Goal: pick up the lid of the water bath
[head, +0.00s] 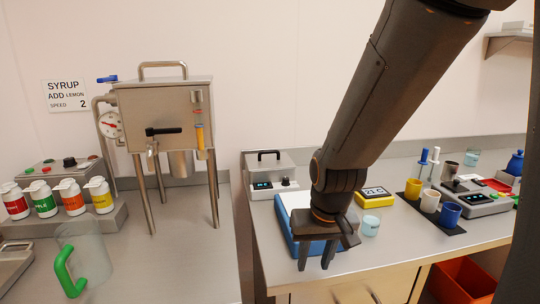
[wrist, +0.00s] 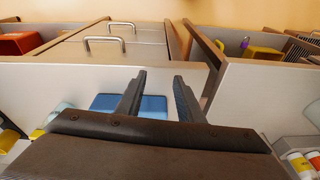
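The water bath (head: 272,185) is a grey box with a small display and a knob, at the back left of the right-hand counter in the head view. Its lid (head: 285,160) is on top and has a black handle (head: 269,153). My gripper (head: 316,264) points down near the counter's front edge, in front of and to the right of the bath, well apart from the lid. In the wrist view my gripper (wrist: 160,76) has its two fingers apart with nothing between them. The bath is not clearly seen in the wrist view.
A blue tray (head: 290,238) with a white top lies beside my gripper. A yellow timer (head: 375,197), a small glass (head: 371,223) and several cups on a black mat (head: 446,230) stand to the right. A steel hopper (head: 165,115) stands left across a gap.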

